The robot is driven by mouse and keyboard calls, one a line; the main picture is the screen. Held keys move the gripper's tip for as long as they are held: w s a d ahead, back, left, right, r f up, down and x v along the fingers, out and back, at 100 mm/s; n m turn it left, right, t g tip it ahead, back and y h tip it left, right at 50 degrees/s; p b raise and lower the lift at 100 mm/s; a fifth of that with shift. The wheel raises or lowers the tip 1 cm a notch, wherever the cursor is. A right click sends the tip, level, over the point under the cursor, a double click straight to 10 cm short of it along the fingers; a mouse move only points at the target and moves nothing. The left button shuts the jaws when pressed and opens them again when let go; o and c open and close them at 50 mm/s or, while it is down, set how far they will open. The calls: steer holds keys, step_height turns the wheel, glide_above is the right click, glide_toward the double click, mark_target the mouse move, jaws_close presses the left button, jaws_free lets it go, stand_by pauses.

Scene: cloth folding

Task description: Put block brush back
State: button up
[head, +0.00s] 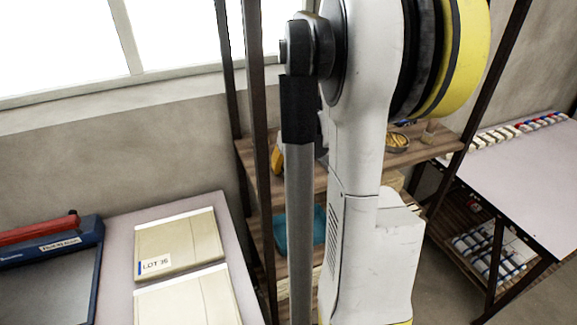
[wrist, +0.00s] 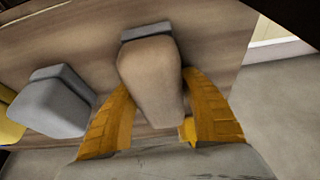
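A beige block with a grey strip along its far edge (wrist: 150,75), which looks like the block brush, is between the fingers of my gripper (wrist: 155,85) in the wrist view. Both yellow fingertips lie against its sides, so the gripper appears shut on it. Behind the block is a brown wooden board (wrist: 85,50); I cannot tell whether the block touches it. In the head view my arm covers the middle, and my gripper does not show.
A grey block (wrist: 55,100) and a yellow thing (wrist: 8,120) stand to the left in the wrist view. The head view shows a dark-framed wooden shelf (head: 440,143), a table with pale panels (head: 180,243) at left, and another table (head: 520,165) at right.

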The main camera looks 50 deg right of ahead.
steer(key=shift+o, duration=0.6)
steer(key=shift+r, duration=0.1)
steer(key=shift+s+r, duration=0.1)
steer(key=shift+r, duration=0.15)
steer(key=p+v, duration=0.3)
steer(key=v, duration=0.8)
steer(key=shift+s+a+r+p, duration=0.1)
steer(key=shift+r+p, duration=0.15)
steer(key=shift+p, duration=0.05)
